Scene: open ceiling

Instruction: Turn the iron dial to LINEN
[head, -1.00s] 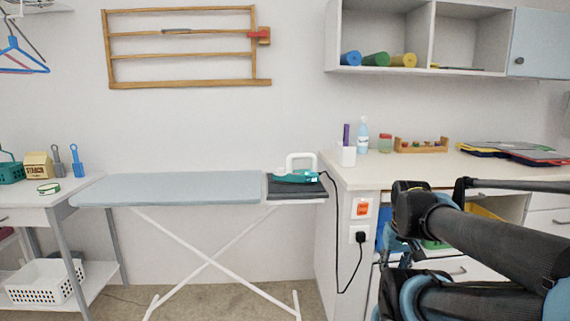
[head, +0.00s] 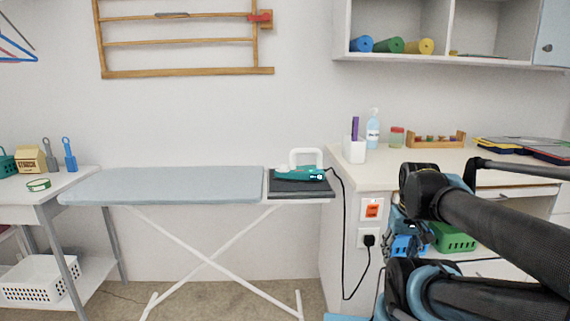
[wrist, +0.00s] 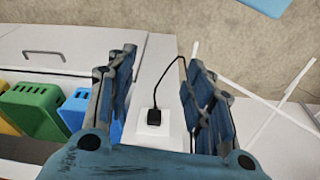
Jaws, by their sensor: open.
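The iron (head: 300,174) has a teal body and a white handle. It sits on the dark rest pad (head: 287,190) at the right end of the ironing board in the head view. Its dial is too small to make out, so its setting cannot be read. The iron is not in the wrist view.
The ironing board (head: 165,184) stands clear in the middle on thin crossed legs. The iron's black cord runs down to a plug (head: 369,240) on the counter's side, below a red switch (head: 372,209). The counter (head: 385,169) holds a white cup (head: 354,150) and bottles.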

